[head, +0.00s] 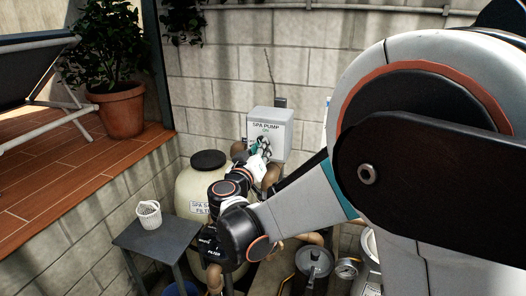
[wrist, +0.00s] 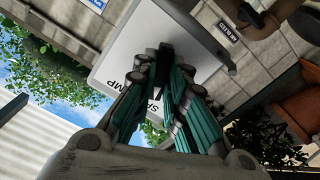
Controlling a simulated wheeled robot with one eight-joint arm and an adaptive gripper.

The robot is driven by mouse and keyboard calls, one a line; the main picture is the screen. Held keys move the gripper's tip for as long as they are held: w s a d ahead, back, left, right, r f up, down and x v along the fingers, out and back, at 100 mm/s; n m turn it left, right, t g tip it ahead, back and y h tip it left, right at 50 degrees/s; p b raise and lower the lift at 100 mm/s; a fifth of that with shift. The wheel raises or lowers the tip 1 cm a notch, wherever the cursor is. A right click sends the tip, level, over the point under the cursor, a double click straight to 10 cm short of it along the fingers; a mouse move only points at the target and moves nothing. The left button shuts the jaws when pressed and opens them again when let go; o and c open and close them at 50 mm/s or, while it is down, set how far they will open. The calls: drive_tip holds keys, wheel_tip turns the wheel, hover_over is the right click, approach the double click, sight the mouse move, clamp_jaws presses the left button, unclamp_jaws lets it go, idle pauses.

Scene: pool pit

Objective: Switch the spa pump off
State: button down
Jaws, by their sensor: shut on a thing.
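The grey spa pump switch box (head: 283,121) is on the block wall in the head view, with "SPA PUMP" and a small green word on its front. My gripper (head: 263,147) is at the front of the box. In the wrist view the box face (wrist: 125,50) is tilted and its label is partly hidden by my fingers. A black switch handle (wrist: 205,42) sticks out from the box. My gripper (wrist: 166,68) has its teal-padded fingers closed around the handle's near end. The handle's exact setting is hard to read.
A cream filter tank (head: 187,190) with a black lid stands below left of the box. A small grey table (head: 150,241) holds a white basket (head: 148,214). Pipes, a pump pot (head: 313,265) and a gauge (head: 347,268) crowd the floor. A wooden deck (head: 75,170) with a potted plant (head: 121,110) lies left.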

drive_tip(key=n+b, duration=0.3)
drive_tip(key=n, duration=1)
drive_tip(key=shift+n, duration=0.3)
drive_tip(key=c, duration=1.5)
unclamp_jaws()
drive_tip(key=shift+v, duration=3.5)
